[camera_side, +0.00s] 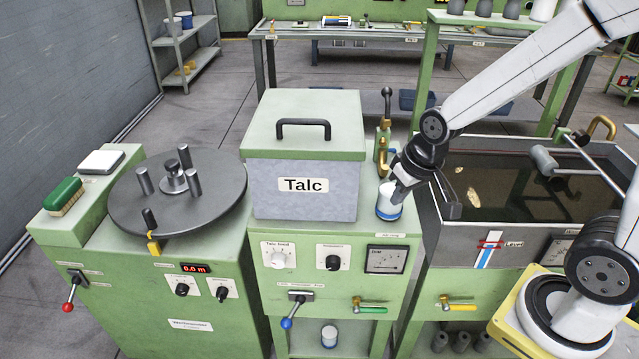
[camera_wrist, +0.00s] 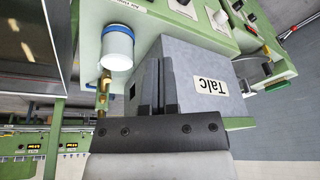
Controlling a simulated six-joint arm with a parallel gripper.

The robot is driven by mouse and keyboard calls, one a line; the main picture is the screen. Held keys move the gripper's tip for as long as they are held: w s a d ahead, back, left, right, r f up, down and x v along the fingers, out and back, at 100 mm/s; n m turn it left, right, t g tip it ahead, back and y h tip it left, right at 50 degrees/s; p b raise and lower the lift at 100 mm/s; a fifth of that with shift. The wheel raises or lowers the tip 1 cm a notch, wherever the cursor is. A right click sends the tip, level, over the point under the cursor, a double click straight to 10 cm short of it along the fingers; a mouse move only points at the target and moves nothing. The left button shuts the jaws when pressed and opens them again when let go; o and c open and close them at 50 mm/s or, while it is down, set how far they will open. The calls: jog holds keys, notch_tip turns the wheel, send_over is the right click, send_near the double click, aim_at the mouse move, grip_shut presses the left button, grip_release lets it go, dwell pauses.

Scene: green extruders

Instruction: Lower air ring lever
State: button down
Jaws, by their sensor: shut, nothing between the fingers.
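A small upright lever (camera_side: 387,98) with a black knob stands on a green and brass fitting behind the work top, right of the Talc box. A lever with a blue knob (camera_side: 290,318) hangs on the front panel below the dials. The frames do not clearly show which is the air ring lever. A white and blue cup (camera_side: 389,205) stands on the green top by a small label (camera_side: 391,235); it also shows in the wrist view (camera_wrist: 117,45). My gripper (camera_side: 400,187) is shut and empty, close above the cup. Its two dark fingers (camera_wrist: 158,68) are together in the wrist view.
The grey Talc box (camera_side: 290,205) with its green handled lid stands just left of my gripper. A water tank (camera_side: 500,225) lies to the right. A turntable with pegs (camera_side: 215,205) is farther left. The front panel has dials, a gauge and valve handles.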

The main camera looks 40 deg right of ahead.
jog(key=w+d+r+m+t+h, duration=0.1)
jog(key=w+d+r+m, duration=0.1)
jog(key=w+d+r, duration=0.4)
jog(key=w+d+r+m, duration=0.15)
jog(key=w+d, duration=0.25)
jog(key=w, duration=0.4)
jog(key=w+d+r+m+t+h, duration=0.1)
jog(key=w+d+r, duration=0.4)
jog(key=w, duration=0.2)
jog(key=w+d+r+h, duration=0.2)
jog(key=w+d, duration=0.3)
jog(key=d, duration=0.7)
jog(key=shift+r, duration=0.7)
jog(key=shift+w+m, duration=0.1)
jog(key=shift+m, duration=0.15)
jog(key=shift+x, duration=5.1)
jog(key=shift+s+a+f, duration=0.2)
jog(key=shift+s+a, duration=0.35)
jog(key=shift+s, duration=0.35)
jog(key=shift+s+a+f, duration=0.2)
jog(key=shift+s+a, duration=0.4)
jog(key=shift+s, duration=0.25)
jog(key=shift+s+a, duration=0.1)
jog(key=shift+s, duration=0.05)
